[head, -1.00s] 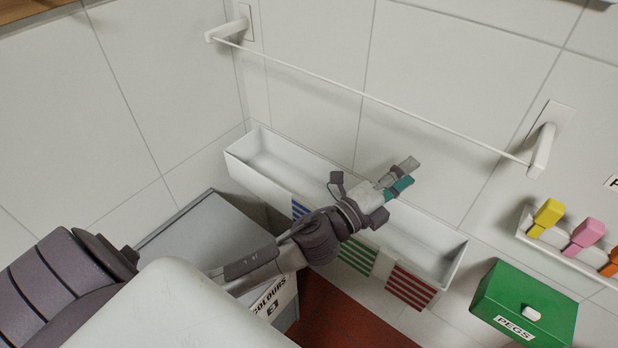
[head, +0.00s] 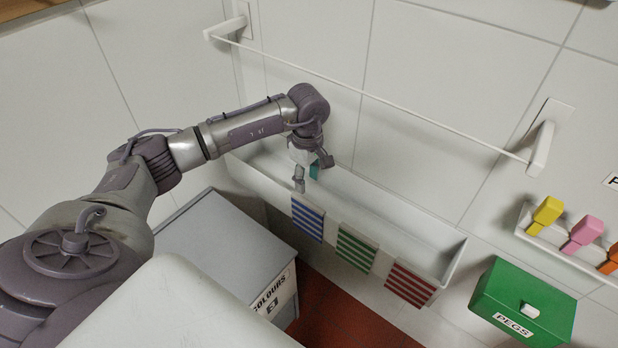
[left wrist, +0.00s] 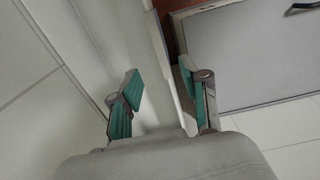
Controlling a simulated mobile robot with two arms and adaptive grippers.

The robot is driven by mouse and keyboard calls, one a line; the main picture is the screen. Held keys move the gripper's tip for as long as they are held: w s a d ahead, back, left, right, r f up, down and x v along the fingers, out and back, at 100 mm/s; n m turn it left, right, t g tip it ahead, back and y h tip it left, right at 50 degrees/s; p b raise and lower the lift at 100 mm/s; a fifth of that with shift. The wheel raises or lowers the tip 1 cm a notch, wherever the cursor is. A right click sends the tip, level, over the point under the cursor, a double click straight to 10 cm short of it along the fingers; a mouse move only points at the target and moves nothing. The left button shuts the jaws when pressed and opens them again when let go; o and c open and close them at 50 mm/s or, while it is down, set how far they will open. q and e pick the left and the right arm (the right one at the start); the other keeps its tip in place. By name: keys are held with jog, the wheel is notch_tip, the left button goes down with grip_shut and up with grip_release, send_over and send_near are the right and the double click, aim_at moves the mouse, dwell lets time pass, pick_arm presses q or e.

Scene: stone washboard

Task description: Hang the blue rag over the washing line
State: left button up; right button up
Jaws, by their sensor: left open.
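The blue-and-white striped rag (head: 308,217) hangs flat on the front of the white trough (head: 400,212), at the left of the row. The washing line (head: 380,99) is a thin white line strung along the wall above the trough, between two white brackets. My left gripper (head: 309,175) points down just above the blue rag, at the trough's front rim. It is open and empty. In the left wrist view its teal-padded fingers (left wrist: 160,78) stand apart on either side of a pale thin edge, likely the trough's front wall. My right gripper is not in view.
A green striped rag (head: 355,250) and a red striped rag (head: 409,285) hang to the right on the trough. A grey cabinet (head: 215,245) stands below left. A green pegs box (head: 525,305) and coloured pegs (head: 582,233) are on the right. The line is bare.

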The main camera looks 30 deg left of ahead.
aim_at(308, 202)
pick_arm(q)
jog(key=shift+d+f+b, duration=0.1)
jog(key=shift+f+b, duration=0.55)
jog(key=shift+f, duration=0.65)
jog(key=shift+f+b, duration=0.95)
jog(key=shift+f, duration=0.7)
notch_tip(308, 202, down, 5)
jog(key=b, duration=0.4)
jog(key=shift+r, duration=0.1)
jog(key=shift+f+b, duration=0.45)
jog(key=shift+f, duration=0.2)
jog(key=shift+c, duration=0.3)
grip_shut()
jog(key=shift+r, duration=0.2)
